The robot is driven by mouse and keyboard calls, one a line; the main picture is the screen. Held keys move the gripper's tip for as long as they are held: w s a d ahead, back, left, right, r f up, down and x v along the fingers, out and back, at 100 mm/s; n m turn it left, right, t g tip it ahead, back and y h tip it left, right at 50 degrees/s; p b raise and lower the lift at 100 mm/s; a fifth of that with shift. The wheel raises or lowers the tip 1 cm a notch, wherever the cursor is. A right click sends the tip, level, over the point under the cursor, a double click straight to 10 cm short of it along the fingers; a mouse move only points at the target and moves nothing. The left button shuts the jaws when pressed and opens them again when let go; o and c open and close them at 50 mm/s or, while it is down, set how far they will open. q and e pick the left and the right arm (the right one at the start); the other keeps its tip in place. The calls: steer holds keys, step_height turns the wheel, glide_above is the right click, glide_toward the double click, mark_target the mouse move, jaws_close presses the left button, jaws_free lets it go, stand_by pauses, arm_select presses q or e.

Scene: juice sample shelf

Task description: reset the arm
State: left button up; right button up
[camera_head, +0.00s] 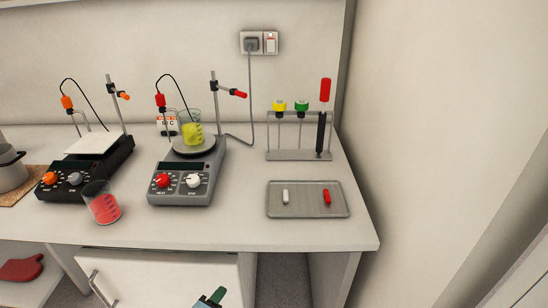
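A small light blue and green piece (211,299) pokes up at the bottom edge, left of the middle. It is cut off by the frame, and I cannot tell what it belongs to. No gripper is seen touching anything on the white bench (240,225).
Two hotplates (180,190) (80,165) stand at left and centre, the centre one bearing a beaker of yellow liquid (192,132). A tube rack (290,155) and grey tray (305,212) are at right.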

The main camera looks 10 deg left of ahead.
arm_select(q)
steer(key=s+d+f+n+g+h+p, duration=0.1)
steer(key=s+f+n+p, duration=0.1)
steer(key=s+f+n, duration=0.3)
steer(key=s+d+f+n+g+h+p, duration=0.1)
steer(key=s+f+n, duration=0.4)
steer(key=s+n, duration=0.9)
steer(key=s+p, duration=0.1)
steer(key=s, duration=0.2)
steer(key=shift+s+g+h, duration=0.25)
steer(key=shift+g+h, duration=0.05)
arm_select(e)
steer(key=w+r+t, duration=0.1)
steer(key=w+r, duration=0.3)
steer(key=r, duration=0.2)
steer(key=shift+w+d+r, duration=0.15)
steer(key=shift+w+d, duration=0.1)
steer(key=shift+w, duration=0.15)
steer(key=shift+t, duration=0.3)
